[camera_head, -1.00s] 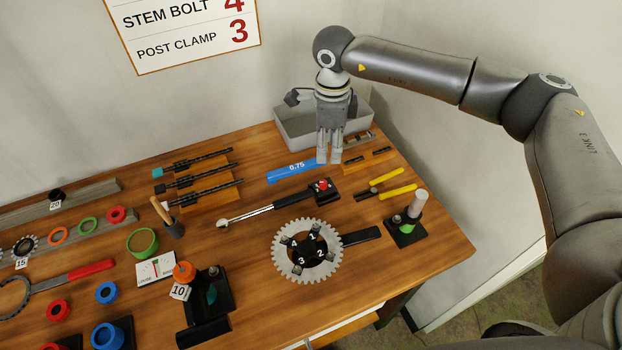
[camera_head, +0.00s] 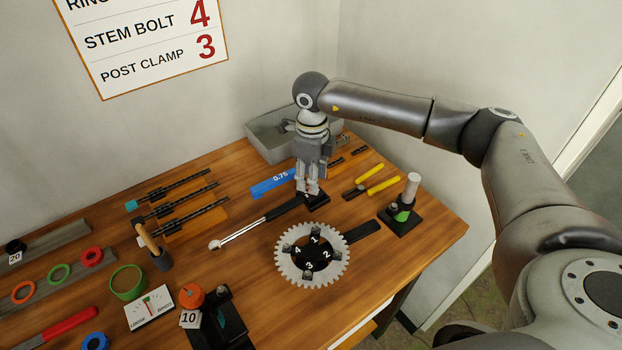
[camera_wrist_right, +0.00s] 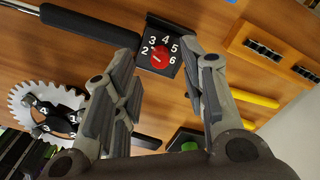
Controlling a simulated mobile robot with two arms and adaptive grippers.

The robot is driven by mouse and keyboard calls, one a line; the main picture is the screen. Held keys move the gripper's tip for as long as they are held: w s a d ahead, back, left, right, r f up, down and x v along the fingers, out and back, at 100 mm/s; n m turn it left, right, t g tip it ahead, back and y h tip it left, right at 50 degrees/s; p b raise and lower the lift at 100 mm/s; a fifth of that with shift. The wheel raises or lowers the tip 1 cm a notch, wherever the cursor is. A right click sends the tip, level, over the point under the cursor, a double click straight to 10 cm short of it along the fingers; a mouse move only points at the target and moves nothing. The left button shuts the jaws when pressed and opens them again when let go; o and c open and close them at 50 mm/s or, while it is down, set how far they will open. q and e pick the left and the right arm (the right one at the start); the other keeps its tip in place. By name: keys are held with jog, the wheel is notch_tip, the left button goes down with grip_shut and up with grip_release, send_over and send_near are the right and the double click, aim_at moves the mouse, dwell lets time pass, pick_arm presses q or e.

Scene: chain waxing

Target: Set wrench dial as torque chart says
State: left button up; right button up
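The torque wrench (camera_head: 245,232) lies on the bench, with a silver shaft and a black handle. At its handle end is a black dial box (camera_head: 318,203), mostly behind my gripper. In the right wrist view the dial box (camera_wrist_right: 145,62) shows a red knob (camera_wrist_right: 159,59) and numbers from 2 to 6; I cannot make out the knob's pointer. The torque chart (camera_head: 150,45) on the wall reads stem bolt 4 and post clamp 3; its top row is cut off. My right gripper (camera_head: 308,191) points down over the dial box.
A blue 0.75 gauge (camera_head: 272,184) lies behind the wrench. A grey toothed chainring (camera_head: 283,265) lies in front. Yellow-handled pliers (camera_head: 375,180) and a post stand (camera_head: 400,220) are to the right. A grey bin (camera_head: 265,140) stands at the back.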

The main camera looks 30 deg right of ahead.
jog(key=shift+f, duration=1.4)
grip_shut()
